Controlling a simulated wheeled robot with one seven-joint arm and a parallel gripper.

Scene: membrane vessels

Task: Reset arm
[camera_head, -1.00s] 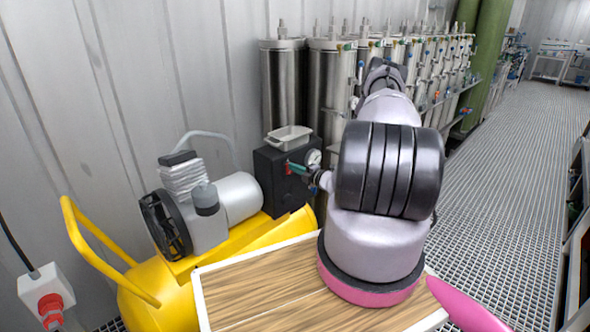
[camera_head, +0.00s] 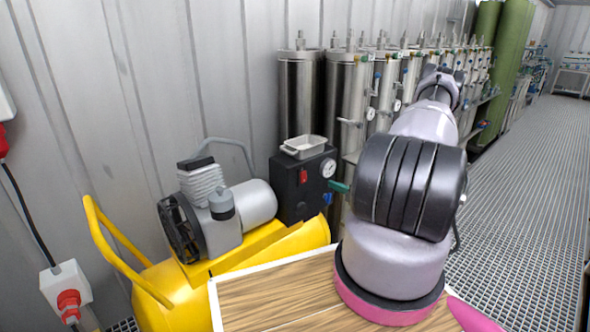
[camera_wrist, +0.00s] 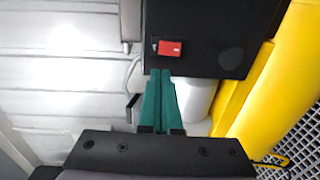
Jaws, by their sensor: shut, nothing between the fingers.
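My gripper has green fingers (camera_wrist: 160,100) that are pressed together with nothing between them. In the head view the green fingertips (camera_head: 340,187) show just right of the black control box (camera_head: 303,185), pointing left towards it. I cannot tell the exact gap, but no contact shows. In the wrist view the black box (camera_wrist: 210,25) lies ahead of the fingertips, with its red switch (camera_wrist: 169,48) just beyond them. The red switch (camera_head: 303,177) also shows in the head view. My arm hides the rest of my gripper in the head view.
A yellow compressor tank (camera_head: 170,290) with a motor stands left of the box. A white tray (camera_head: 303,147) sits on top of the box. Steel vessels (camera_head: 300,95) line the wall behind. The grated floor (camera_head: 535,170) at right is clear.

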